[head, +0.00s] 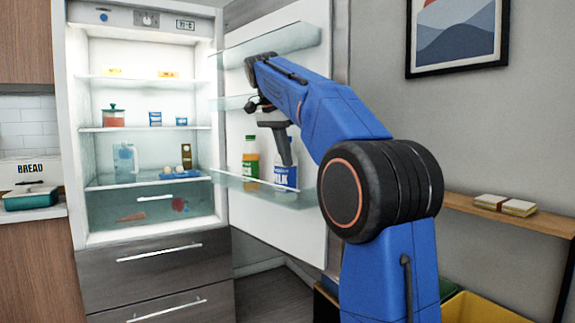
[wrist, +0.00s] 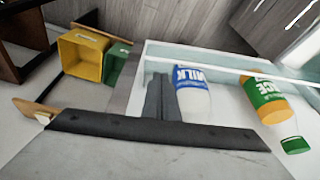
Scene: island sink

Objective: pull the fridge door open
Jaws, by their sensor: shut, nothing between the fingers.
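The fridge door (head: 308,222) stands wide open to the right, its white inner side with clear shelves facing me. The lit fridge interior (head: 150,62) is fully exposed. My gripper (head: 288,163) is shut and empty, pointing down on the inner side of the door, near the milk (head: 285,177) and the juice bottle (head: 251,160). In the wrist view the closed fingers (wrist: 158,80) show beside the milk (wrist: 192,95), with the door (wrist: 238,108) behind them. I cannot tell whether the fingers touch the door. The outer handle is hidden.
Two drawers (head: 160,270) below the fridge are closed. A wooden shelf (head: 535,217) holding small stacks is on the right, above a yellow bin (head: 480,308). Floor (head: 272,298) shows beneath the door.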

